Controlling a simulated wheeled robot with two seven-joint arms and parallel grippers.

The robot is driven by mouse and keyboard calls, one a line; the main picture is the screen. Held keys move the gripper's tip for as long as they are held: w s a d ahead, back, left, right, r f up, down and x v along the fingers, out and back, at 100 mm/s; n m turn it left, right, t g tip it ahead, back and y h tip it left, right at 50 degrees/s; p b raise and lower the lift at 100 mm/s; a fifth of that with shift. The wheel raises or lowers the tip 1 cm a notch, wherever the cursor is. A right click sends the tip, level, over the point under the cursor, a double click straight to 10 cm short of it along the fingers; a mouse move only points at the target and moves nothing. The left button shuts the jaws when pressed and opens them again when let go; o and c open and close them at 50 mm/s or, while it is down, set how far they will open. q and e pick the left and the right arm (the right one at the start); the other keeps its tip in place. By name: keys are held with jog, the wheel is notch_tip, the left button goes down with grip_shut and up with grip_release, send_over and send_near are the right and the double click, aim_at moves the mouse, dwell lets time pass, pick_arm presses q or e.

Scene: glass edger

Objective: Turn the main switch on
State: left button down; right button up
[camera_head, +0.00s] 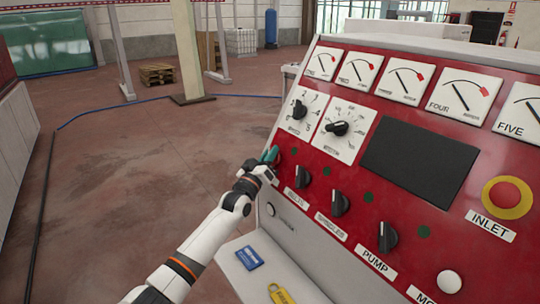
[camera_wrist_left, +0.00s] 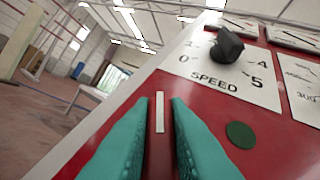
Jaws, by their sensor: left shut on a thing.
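My left gripper (camera_head: 270,155) is at the left edge of the red control panel, below the SPEED dial. Its teal fingers also show in the left wrist view (camera_wrist_left: 159,130). They are shut on a narrow red piece with a white strip, which I take as the main switch (camera_wrist_left: 159,112). In the head view the gripper mostly hides that switch, and its setting cannot be told. My right gripper is not in view.
The red panel (camera_head: 365,165) has a SPEED knob (camera_head: 299,109), several black knobs in a lower row, gauges on top and a dark screen (camera_head: 420,160). A red stop button (camera_head: 507,197) is at right. A blue card (camera_head: 249,257) and yellow padlock (camera_head: 280,294) lie on the ledge below.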

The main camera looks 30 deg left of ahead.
pick_arm(q)
jog(key=shift+f+b, duration=0.35)
jog(key=shift+b, duration=0.15)
jog(key=m+h+b, duration=0.8)
jog(key=b, duration=0.2)
jog(key=m+h, duration=0.3)
jog(key=shift+d+r+g+b, duration=0.1)
jog(key=shift+r+g+b, duration=0.05)
jog(key=shift+g+b, duration=0.2)
jog(key=m+g+h, duration=0.1)
jog(key=m+h, duration=0.1)
jog(key=m, duration=0.1)
jog(key=shift+d+m+g+h, duration=0.1)
jog(key=shift+m+g+h, duration=0.2)
jog(key=shift+g+h, duration=0.1)
jog(key=shift+s+d+m+g+h+b, duration=0.1)
jog(key=shift+m+g+h+b, duration=0.45)
jog(key=shift+m+g+h, duration=0.85)
jog(key=shift+s+d+m+g+h+b, duration=0.1)
jog(key=shift+m+g+h+b, duration=0.6)
jog(key=shift+m, duration=1.2)
jog(key=shift+m+g, duration=0.3)
jog(key=shift+g, duration=0.15)
